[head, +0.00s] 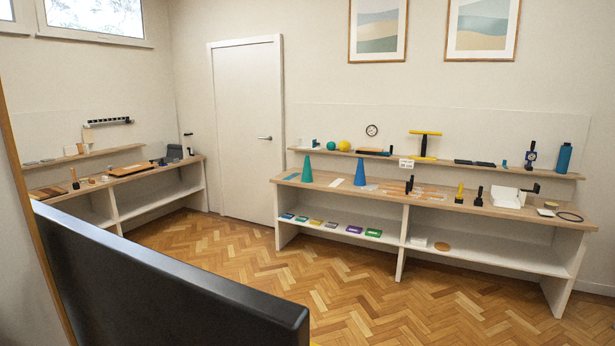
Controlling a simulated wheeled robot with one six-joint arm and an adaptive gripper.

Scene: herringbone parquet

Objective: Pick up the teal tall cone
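A teal tall cone (307,170) stands upright near the left end of the wooden top of the bench (340,188) along the far wall. A blue cone (360,173) stands upright to its right, apart from it. Nothing hides the teal cone. My gripper is not in view.
Open herringbone floor (240,260) lies before the bench. A black panel (170,275) fills the lower left foreground. A second bench (150,180) stands at the left wall, beside a closed white door (247,130). A narrow shelf (470,167) with small items runs behind the cones.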

